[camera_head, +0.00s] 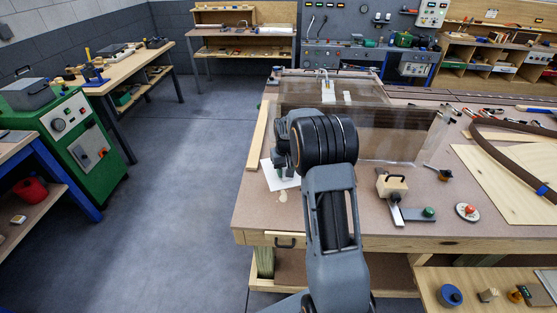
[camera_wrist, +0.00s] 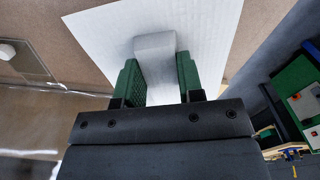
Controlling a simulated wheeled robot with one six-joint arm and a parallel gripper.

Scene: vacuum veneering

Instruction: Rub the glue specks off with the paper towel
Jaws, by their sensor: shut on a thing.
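My gripper (camera_wrist: 157,66) has green finger pads that are shut on a pale, folded wad, which looks like the paper towel (camera_wrist: 155,44). The wad sticks out just past the fingertips over a white sheet (camera_wrist: 105,32). I cannot tell whether it touches the sheet. In the head view the white sheet (camera_head: 269,176) lies near the left edge of the workbench (camera_head: 258,213), partly hidden by my arm. A small pale patch (camera_head: 298,219) is on the bench in front of it. I cannot make out any glue specks on the sheet.
A wooden strip (camera_head: 257,137) lies along the left edge. To the right are a wooden block with a handle (camera_head: 392,186), a red-knobbed disc (camera_head: 467,211) and a pale board (camera_head: 505,180).

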